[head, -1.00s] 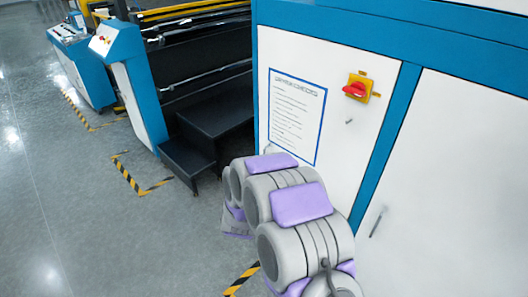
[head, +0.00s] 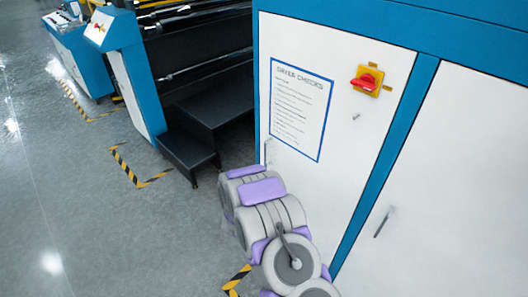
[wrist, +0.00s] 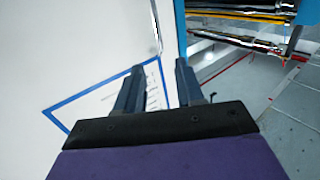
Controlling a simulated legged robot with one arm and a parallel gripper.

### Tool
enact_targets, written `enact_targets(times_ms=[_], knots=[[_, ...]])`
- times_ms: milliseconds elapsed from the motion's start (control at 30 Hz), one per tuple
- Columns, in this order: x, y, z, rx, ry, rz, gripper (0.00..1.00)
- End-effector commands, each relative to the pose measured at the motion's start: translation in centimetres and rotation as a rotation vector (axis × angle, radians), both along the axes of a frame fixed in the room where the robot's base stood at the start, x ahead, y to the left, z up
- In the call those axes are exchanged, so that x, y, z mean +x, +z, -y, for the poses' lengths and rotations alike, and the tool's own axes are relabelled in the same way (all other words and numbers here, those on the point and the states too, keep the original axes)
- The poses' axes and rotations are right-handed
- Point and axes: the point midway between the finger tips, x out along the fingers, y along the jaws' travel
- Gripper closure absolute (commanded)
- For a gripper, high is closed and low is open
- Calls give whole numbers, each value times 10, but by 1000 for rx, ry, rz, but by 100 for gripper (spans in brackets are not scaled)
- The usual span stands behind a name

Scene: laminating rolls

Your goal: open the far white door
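The far white door (head: 334,142) is the left panel of the blue-framed cabinet in the head view. It looks shut. It bears a blue-bordered notice (head: 300,108) and a red and yellow switch (head: 367,80). A thin upright handle (head: 267,150) is near its left edge, just above my arm. In the wrist view the door (wrist: 70,60) fills the left side, and the handle (wrist: 156,28) stands beyond my fingertips. My gripper (wrist: 157,72) has its two fingers apart with nothing visible between them. In the head view the fingers are hidden by my arm.
A second white door (head: 450,190) with its own handle (head: 383,222) is at the right. Black steps (head: 188,155) and a blue console (head: 130,75) stand left of the cabinet. The grey floor (head: 80,200) at the left is clear, with striped markings.

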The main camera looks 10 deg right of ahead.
Motion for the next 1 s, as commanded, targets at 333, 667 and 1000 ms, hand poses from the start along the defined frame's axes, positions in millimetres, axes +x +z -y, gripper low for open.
enact_targets(times_ms=[333, 667, 1000], knots=[[59, 0, 24, 1, -1, 5, 63], [98, 0, 37, 2, -1, 4, 63], [109, 1, 40, 1, 1, 1, 63]])
